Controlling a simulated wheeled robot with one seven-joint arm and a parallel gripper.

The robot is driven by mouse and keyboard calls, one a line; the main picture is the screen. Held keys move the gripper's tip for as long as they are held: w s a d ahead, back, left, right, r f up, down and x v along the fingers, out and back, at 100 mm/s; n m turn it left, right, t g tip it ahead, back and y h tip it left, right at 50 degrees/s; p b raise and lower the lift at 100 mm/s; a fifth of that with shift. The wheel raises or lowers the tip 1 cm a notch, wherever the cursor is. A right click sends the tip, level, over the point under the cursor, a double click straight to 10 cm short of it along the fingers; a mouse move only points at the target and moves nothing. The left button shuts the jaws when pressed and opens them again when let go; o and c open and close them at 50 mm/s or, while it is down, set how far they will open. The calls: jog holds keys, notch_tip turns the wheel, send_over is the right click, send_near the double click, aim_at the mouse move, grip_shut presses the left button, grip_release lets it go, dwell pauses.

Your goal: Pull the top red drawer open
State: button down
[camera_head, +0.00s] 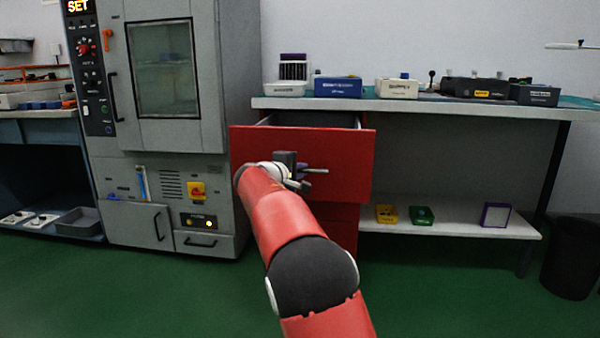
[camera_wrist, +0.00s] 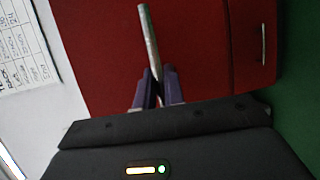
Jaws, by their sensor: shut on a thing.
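The top red drawer (camera_head: 345,148) is under the bench at the left end and stands out from the cabinet, with its open top and side rails visible. My gripper (camera_head: 296,172) is at the front of this drawer, shut on its metal bar handle (camera_head: 316,171). In the wrist view the purple-grey fingers of my gripper (camera_wrist: 159,88) close around the handle (camera_wrist: 149,42), with the red drawer front (camera_wrist: 100,50) behind. The drawer's inside is mostly hidden from the head view. A lower red drawer (camera_wrist: 252,45) with its own handle is beside it in the wrist view.
A grey oven cabinet (camera_head: 170,110) stands close on the left of the drawer. Labelled bins, such as a blue one (camera_head: 338,87), stand on the bench (camera_head: 420,107) above. A lower shelf (camera_head: 450,228) is on the right. The green floor in front is clear.

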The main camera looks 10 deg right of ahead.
jog(key=shift+s+a, duration=0.1)
jog(key=shift+s, duration=0.35)
jog(key=c, duration=1.8)
grip_release()
jog(key=shift+a, duration=0.1)
jog(key=v, duration=0.7)
jog(key=shift+s+a, duration=0.15)
jog(key=shift+s, duration=0.1)
